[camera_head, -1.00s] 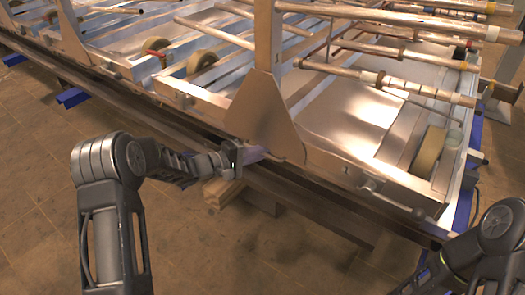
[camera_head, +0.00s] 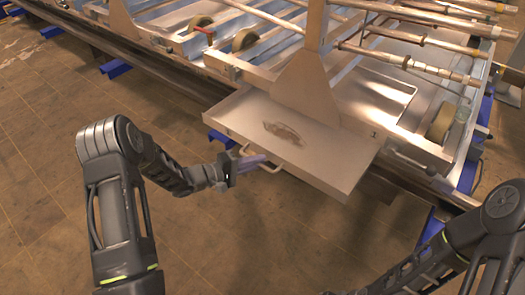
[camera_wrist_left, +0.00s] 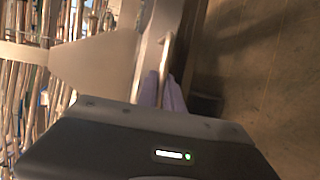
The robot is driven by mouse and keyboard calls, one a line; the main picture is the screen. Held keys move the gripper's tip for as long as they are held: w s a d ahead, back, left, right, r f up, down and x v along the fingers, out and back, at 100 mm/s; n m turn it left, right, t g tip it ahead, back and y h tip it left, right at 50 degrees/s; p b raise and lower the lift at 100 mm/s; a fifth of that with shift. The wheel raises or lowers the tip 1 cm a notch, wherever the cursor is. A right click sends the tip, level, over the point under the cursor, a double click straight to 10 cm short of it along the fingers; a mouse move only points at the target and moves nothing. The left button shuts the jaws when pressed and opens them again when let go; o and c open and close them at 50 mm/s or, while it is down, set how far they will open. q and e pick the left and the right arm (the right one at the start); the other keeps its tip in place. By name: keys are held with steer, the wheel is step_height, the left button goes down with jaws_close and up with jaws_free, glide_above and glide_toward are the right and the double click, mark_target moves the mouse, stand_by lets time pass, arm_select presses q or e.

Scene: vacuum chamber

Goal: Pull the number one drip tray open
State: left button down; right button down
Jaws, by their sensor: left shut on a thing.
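The drip tray (camera_head: 318,158) is a flat metal drawer pulled well out from under the rack, with a dark stain on its floor. A light handle (camera_head: 268,168) is on its front face. My left gripper (camera_head: 258,163) is shut on the handle. In the left wrist view the handle (camera_wrist_left: 166,55) runs between the purple fingers (camera_wrist_left: 163,93), which are partly hidden by the gripper body. My right arm (camera_head: 470,235) shows at the lower right, but its gripper is not clearly visible.
The metal rack frame (camera_head: 308,82) with rollers and copper-coloured pipes stands behind and above the tray. Blue supports (camera_head: 115,68) stick out low along its edge. The brown tiled floor in front is clear.

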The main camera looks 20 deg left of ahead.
arm_select(q)
steer(key=shift+s+a+f, duration=0.1)
steer(key=shift+s+a, duration=0.2)
steer(key=shift+s, duration=0.55)
steer(key=c, duration=1.5)
jaws_free()
steer(key=p+v, duration=0.1)
steer(key=v, duration=0.6)
steer(key=shift+s+a, duration=0.25)
